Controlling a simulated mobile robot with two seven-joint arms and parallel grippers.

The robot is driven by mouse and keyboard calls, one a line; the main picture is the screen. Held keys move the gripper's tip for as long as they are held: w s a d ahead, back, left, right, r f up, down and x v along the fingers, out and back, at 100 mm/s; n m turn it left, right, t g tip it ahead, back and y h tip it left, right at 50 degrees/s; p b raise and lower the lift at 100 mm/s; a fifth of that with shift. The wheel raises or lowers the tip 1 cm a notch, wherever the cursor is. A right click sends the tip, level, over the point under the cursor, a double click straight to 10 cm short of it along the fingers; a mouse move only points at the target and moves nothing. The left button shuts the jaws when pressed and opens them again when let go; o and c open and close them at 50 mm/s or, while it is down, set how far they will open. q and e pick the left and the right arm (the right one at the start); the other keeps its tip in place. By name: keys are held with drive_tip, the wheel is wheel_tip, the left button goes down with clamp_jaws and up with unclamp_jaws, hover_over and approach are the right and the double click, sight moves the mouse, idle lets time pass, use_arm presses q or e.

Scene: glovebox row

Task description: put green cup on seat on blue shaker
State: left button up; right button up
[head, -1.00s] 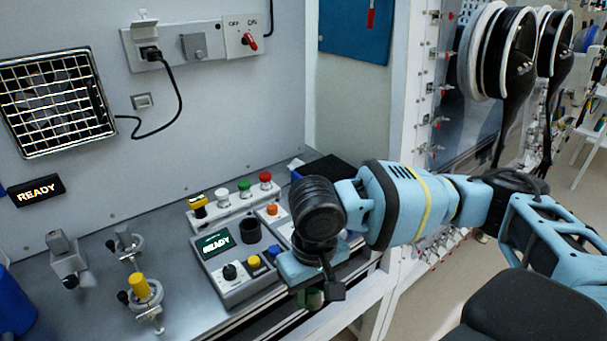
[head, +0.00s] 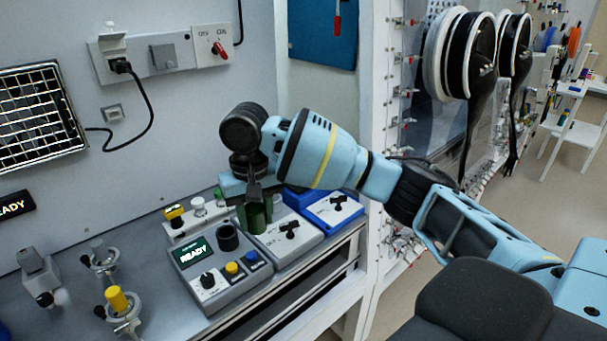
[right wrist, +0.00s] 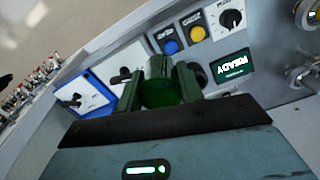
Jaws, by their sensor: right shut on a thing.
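The green cup (head: 256,216) is held in my right gripper (head: 254,203), which points down over the row of devices. The cup also shows in the right wrist view (right wrist: 163,93), between the fingers. The blue shaker (head: 337,210) has a blue body, a pale front panel and a black knob, and stands right of the cup; in the right wrist view it is at the left (right wrist: 87,96). My gripper and arm hide part of its back, and I cannot make out its seat. The left gripper is not in view.
A grey middle device (head: 290,236) stands beside the blue shaker. Left of it is a grey READY device (head: 212,285) with a black round seat (head: 228,236). A push-button strip (head: 187,224) lies behind. Clamps (head: 118,300) stand at the left.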

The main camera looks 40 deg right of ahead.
drive_tip(key=w+d+r+m+p, duration=0.1)
drive_tip(key=w+d+r+m, duration=0.3)
drive_tip(key=w+d+r, duration=0.35)
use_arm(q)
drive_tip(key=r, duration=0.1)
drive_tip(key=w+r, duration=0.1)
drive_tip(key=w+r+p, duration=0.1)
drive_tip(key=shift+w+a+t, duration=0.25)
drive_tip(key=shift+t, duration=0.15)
use_arm(e)
drive_tip(key=d+f+m, duration=0.1)
drive_tip(key=d+f, duration=0.6)
drive_tip(key=shift+s+f+m, duration=0.3)
drive_tip(key=shift+s+m, duration=0.05)
drive_tip(key=shift+m, duration=0.05)
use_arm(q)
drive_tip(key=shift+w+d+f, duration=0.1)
use_arm(e)
drive_tip(key=shift+w, duration=0.1)
